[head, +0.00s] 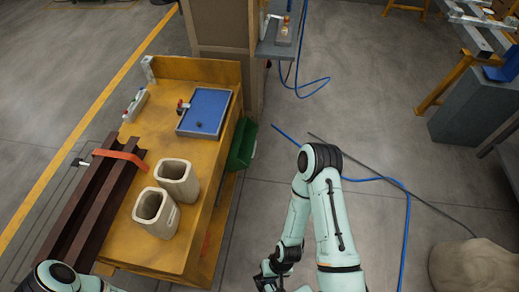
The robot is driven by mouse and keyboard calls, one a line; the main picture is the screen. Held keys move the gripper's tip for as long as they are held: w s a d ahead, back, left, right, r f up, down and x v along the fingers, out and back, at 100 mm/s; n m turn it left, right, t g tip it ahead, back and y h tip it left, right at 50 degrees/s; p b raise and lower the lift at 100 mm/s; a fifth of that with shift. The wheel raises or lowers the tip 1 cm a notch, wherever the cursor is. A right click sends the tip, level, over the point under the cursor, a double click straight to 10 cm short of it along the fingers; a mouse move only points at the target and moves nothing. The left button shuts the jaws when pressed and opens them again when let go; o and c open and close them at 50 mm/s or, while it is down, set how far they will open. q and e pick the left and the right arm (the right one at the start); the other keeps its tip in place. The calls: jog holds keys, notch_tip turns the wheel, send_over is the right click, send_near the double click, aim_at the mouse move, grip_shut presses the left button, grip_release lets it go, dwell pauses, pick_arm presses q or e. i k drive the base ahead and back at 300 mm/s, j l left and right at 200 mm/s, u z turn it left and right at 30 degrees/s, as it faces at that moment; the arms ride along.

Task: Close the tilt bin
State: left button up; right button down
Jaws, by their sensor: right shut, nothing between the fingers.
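A green bin (242,147), which looks like the tilt bin, is on the right side of the yellow workbench. It sticks out past the bench edge and appears tilted outward; its inside is hard to make out. My right gripper (270,281) is at the bottom of the head view, shut and empty, below and to the right of the bin and well apart from it. Part of my left arm shows at the bottom left; its gripper is out of view.
The workbench (118,228) carries two beige hollow blocks (178,178), dark steel beams (84,215) with an orange strap, and a blue tray (205,110). Blue hose (405,215) lies on the floor at right. A grey block (470,112) stands at far right. Floor right of the bin is mostly clear.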

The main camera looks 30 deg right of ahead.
aim_at(239, 157)
jog(key=i+l+u, duration=0.1)
jog(key=l, duration=0.3)
jog(key=i+l+u, duration=0.1)
jog(key=l, duration=0.3)
jog(key=i+l+u, duration=0.1)
jog(key=l, duration=0.3)
jog(key=i+l+u, duration=0.1)
jog(key=l, duration=0.35)
jog(key=i+l+u, duration=0.1)
jog(key=l, duration=0.3)
jog(key=i, duration=0.1)
